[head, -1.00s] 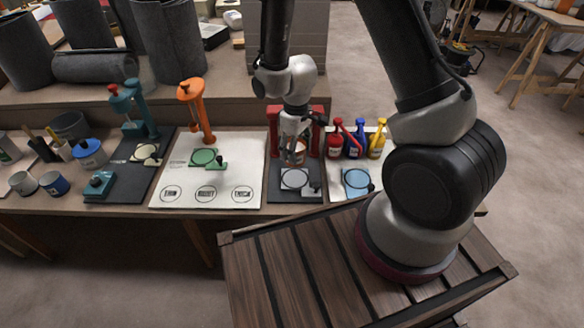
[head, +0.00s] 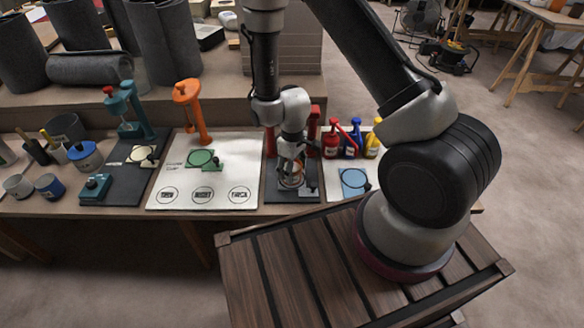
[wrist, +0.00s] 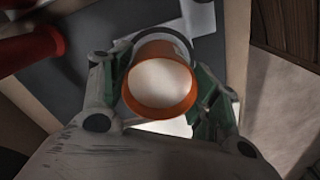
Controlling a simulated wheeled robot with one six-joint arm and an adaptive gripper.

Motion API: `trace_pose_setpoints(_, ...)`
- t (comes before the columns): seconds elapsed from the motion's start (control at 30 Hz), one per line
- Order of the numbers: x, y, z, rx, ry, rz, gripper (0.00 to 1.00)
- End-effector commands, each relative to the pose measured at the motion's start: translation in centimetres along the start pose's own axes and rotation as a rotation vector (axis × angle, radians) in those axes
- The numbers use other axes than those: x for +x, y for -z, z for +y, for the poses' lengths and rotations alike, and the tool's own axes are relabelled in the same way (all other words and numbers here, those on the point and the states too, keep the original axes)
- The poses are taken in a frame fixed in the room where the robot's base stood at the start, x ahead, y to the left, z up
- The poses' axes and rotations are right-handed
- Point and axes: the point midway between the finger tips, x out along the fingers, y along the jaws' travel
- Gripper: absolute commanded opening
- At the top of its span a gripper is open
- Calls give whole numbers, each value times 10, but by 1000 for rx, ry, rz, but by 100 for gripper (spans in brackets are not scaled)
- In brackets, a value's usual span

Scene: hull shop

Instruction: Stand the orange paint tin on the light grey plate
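The orange paint tin (wrist: 188,95), orange-rimmed with a pale top, is upright between the fingers of my gripper (wrist: 160,88). In the wrist view a finger lies against each side of it. In the head view my gripper (head: 291,165) points down with the tin (head: 290,181) in it, over the dark mat between the white board and the blue-marked board. The light grey plate (wrist: 163,127) is mostly hidden beneath the tin; a pale part shows below it in the wrist view. I cannot tell whether the tin's base touches the plate.
Red uprights (head: 313,122) stand just behind my gripper. Red, blue and yellow bottles (head: 350,143) stand to the right. A white board (head: 205,180) with an orange stand (head: 192,108) lies to the left. The blue plate (head: 354,182) is bare.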

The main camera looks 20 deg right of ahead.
Motion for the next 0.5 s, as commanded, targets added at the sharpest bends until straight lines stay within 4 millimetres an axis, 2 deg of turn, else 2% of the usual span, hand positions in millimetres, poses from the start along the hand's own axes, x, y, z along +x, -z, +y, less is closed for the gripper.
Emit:
trace_pose_setpoints(0.03,0,0,0,0,0,0,73)
trace_pose_setpoints(0.1,0,0,0,0,0,0,80)
trace_pose_setpoints(0.37,0,0,0,1,0,0,80)
trace_pose_setpoints(0.5,-7,0,0,0,0,2,80)
